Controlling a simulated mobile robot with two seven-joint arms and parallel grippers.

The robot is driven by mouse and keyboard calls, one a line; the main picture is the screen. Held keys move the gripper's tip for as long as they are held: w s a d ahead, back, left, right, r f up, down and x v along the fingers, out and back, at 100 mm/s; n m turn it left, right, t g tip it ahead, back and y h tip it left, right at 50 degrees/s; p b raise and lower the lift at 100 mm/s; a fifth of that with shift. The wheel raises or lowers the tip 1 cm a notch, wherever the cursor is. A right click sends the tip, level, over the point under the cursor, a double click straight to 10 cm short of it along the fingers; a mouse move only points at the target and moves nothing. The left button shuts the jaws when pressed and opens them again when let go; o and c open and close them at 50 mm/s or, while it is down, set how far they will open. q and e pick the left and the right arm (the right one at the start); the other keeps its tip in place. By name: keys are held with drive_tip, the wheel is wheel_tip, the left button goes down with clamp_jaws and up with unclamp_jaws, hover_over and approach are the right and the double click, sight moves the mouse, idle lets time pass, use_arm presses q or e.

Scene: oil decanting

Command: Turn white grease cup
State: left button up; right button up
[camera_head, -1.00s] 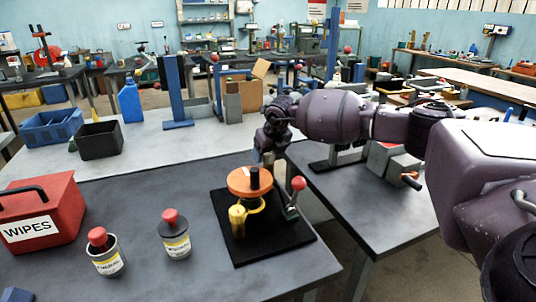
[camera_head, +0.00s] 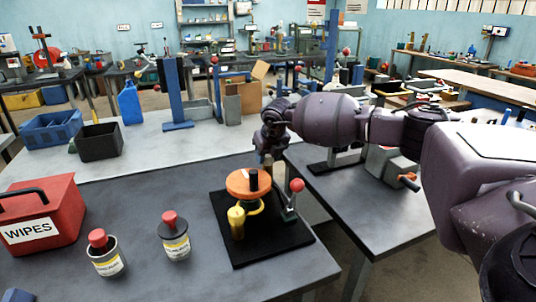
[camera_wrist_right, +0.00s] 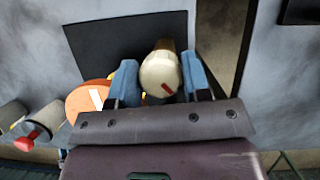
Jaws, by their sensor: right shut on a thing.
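The white grease cup (camera_wrist_right: 160,73) shows in the right wrist view as a round whitish cap with a red mark on top. My right gripper (camera_wrist_right: 160,84) is shut on it, with one blue finger on each side. In the head view my right gripper (camera_head: 267,158) is just behind the orange disc (camera_head: 248,184), at the back edge of the black base plate (camera_head: 270,246). The cup is mostly hidden there by the gripper and the fixture. My left gripper is out of view.
A yellow cylinder (camera_head: 237,224) and a red-knobbed lever (camera_head: 292,200) stand on the plate close to the disc. Two red-topped cans (camera_head: 174,240) (camera_head: 107,258) and a red wipes box (camera_head: 40,214) stand to the left. A gap separates this bench from the right-hand table (camera_head: 375,205).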

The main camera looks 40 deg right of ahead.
drive_tip(key=shift+r+m+h+p, duration=0.2)
drive_tip(key=shift+m+h+p, duration=0.1)
drive_tip(key=shift+m+p, duration=0.25)
drive_tip(key=shift+m+h+p, duration=0.4)
drive_tip(key=shift+m+p, duration=0.3)
drive_tip(key=shift+m, duration=0.55)
drive_tip(key=shift+m+g+h+p, duration=0.3)
drive_tip(key=shift+m+p, duration=0.05)
drive_tip(key=shift+m, duration=0.45)
drive_tip(key=shift+f+m, duration=0.1)
drive_tip(key=shift+m, duration=0.2)
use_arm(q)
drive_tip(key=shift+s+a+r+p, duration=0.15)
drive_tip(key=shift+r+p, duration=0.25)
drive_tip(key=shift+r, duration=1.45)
use_arm(e)
drive_tip(key=shift+f+m+g+h, duration=0.1)
drive_tip(key=shift+m+g+h, duration=0.25)
drive_tip(key=shift+m, duration=0.65)
drive_tip(key=o, duration=0.9)
